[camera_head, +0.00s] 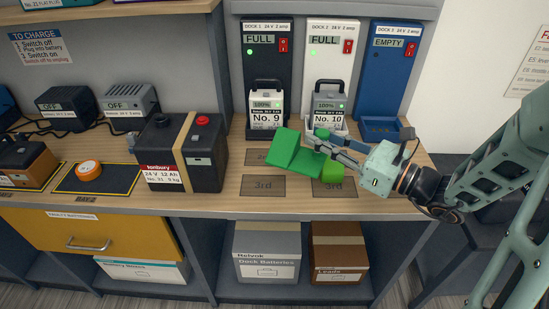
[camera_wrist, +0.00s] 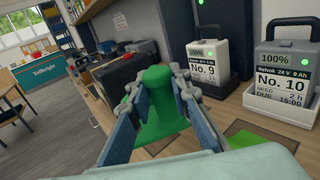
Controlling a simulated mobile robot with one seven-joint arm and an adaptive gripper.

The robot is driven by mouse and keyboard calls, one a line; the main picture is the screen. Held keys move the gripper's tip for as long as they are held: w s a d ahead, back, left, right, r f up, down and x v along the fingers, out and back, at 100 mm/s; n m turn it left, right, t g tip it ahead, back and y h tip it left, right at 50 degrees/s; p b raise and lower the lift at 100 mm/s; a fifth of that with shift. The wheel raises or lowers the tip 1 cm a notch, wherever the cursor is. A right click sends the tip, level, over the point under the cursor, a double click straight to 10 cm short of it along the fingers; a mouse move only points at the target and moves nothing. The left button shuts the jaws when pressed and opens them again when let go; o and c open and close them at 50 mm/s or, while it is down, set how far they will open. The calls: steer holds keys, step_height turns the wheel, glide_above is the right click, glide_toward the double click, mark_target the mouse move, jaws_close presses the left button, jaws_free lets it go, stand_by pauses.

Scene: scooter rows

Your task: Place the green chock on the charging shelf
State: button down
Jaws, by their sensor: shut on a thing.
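The green chock (camera_head: 295,158) is wedge-shaped and tilted. My gripper (camera_head: 322,143) is shut on it, with a finger on each side; the wrist view also shows the chock (camera_wrist: 158,112) between the two fingers (camera_wrist: 158,88). It is over the wooden charging shelf (camera_head: 385,205), in front of the docks and above the marked "3rd" rectangles. I cannot tell whether its underside touches the shelf. The fingers hide part of the chock.
Battery No. 9 (camera_head: 265,108) and battery No. 10 (camera_head: 329,105) stand in docks just behind. The blue dock (camera_head: 388,70) at right reads EMPTY. A black tonbury battery (camera_head: 180,158) stands to the left. Bare wood lies along the shelf's front edge.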

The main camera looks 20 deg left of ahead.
mark_target(299, 139)
steer(key=a, duration=0.1)
steer(key=a+f, duration=0.1)
steer(key=a, duration=0.1)
steer(key=w+a+f, duration=0.1)
steer(key=shift+a+f+b, duration=0.15)
steer(key=shift+a+b, duration=0.1)
steer(key=shift+b, duration=0.15)
steer(key=a+f, duration=0.1)
steer(key=w+a+f+b, duration=0.1)
steer(key=f, duration=0.1)
steer(key=a+f, duration=0.2)
steer(key=shift+w+a+f+b, duration=0.1)
steer(key=shift+w+f+b, duration=0.05)
steer(key=shift+w+b, duration=0.15)
steer(key=shift+a+f+b, duration=0.15)
steer(key=shift+f+b, duration=0.45)
steer(key=shift+f, duration=1.05)
steer(key=shift+f, duration=0.15)
steer(key=c, duration=1.8)
jaws_free()
steer(key=shift+o, duration=0.2)
